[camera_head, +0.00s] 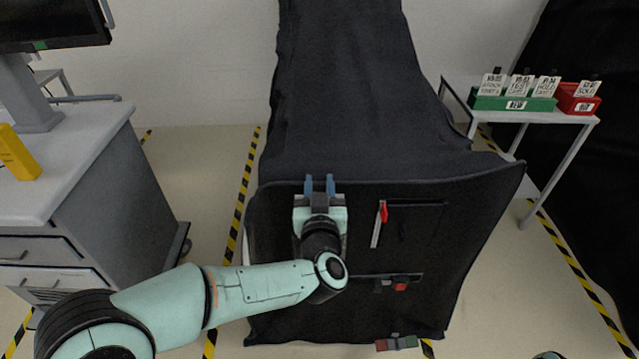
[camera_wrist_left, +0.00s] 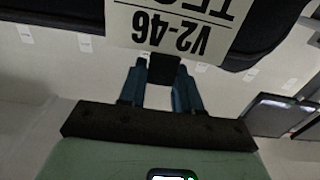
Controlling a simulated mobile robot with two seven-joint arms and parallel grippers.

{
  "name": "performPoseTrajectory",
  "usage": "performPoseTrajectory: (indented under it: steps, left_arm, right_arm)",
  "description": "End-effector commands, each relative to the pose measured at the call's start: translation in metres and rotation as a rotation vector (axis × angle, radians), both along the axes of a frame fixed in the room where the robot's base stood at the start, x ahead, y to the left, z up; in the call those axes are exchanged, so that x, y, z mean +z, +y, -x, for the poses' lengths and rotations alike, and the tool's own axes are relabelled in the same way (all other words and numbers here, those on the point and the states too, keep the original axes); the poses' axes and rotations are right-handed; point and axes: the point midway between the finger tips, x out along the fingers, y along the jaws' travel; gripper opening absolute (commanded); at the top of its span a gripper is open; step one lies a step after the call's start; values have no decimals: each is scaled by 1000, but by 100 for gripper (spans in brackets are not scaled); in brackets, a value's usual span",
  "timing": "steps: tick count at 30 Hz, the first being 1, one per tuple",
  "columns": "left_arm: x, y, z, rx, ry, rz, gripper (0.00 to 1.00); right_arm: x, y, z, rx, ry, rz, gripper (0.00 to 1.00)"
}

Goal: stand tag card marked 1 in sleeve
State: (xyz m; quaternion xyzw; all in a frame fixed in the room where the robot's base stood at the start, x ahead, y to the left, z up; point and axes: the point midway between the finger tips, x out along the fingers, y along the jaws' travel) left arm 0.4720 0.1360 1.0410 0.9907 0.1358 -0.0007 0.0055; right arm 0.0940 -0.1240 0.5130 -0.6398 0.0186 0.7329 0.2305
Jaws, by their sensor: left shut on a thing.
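My left gripper (camera_head: 320,184) is in front of the dark cloth-covered cart (camera_head: 345,80), fingers pointing up and away in the head view. In the left wrist view its blue fingers (camera_wrist_left: 160,88) are shut on the black tab (camera_wrist_left: 164,69) of a white card (camera_wrist_left: 190,28). The card appears upside down there, reads "V2-46" and part of "TES", and is cut off by the top edge. I cannot see a 1 on it. The card cannot be made out in the head view. My right gripper is out of view. I cannot clearly identify the sleeve.
The cart's front flap has a red pull (camera_head: 383,212) on a pale strip and a strap with a red piece (camera_head: 400,286). On a side table at right stand a green box (camera_head: 487,103) and a red box (camera_head: 568,104) with white cards. A grey cabinet (camera_head: 95,170) stands left.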

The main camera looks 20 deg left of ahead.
Motion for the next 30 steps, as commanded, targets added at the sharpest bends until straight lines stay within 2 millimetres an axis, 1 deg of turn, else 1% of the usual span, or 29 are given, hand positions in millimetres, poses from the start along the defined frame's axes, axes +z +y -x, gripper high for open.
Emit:
performPoseTrajectory:
  steps: [1, 18, 24, 30]
  left_arm:
    - [-6, 0, 0, 0, 1, -1, 0]
    - [-44, 0, 0, 1, 0, -1, 0]
    - [-51, 0, 0, 1, 0, -1, 0]
    - [-52, 0, 0, 1, 0, 0, 0]
  right_arm:
    - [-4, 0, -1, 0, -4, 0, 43]
    - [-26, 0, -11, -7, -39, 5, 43]
    - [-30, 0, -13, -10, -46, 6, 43]
    - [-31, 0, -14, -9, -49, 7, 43]
